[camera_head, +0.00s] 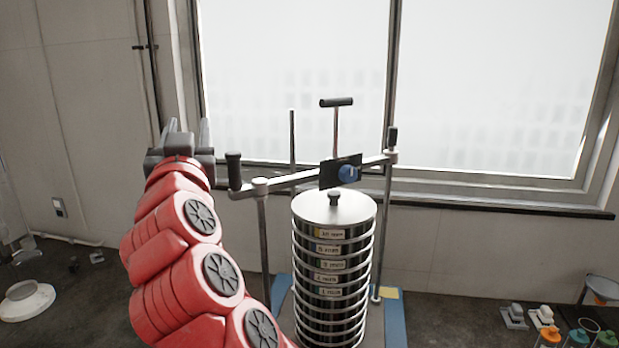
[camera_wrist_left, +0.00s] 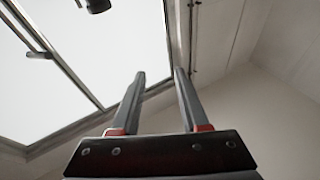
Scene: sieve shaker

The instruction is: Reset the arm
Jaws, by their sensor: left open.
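My left gripper (camera_head: 188,135) is raised at the upper left in the head view, left of the sieve shaker's dark upright handle (camera_head: 234,170). Its fingers point up and stand apart with nothing between them. The left wrist view also shows the two parted fingers (camera_wrist_left: 158,85) against the wall and window. My red left arm (camera_head: 190,250) rises from the bottom of the head view. The stack of sieves (camera_head: 334,265) stands upright in the shaker, under a crossbar (camera_head: 290,180) with a T-handle (camera_head: 336,102). My right gripper is not in view.
A large window (camera_head: 500,85) is behind the shaker. Bottles with coloured caps (camera_head: 579,337) stand at the bottom right. A white round object (camera_head: 27,300) is on the dark bench at the far left. The shaker's upright rods are close to my left arm's right side.

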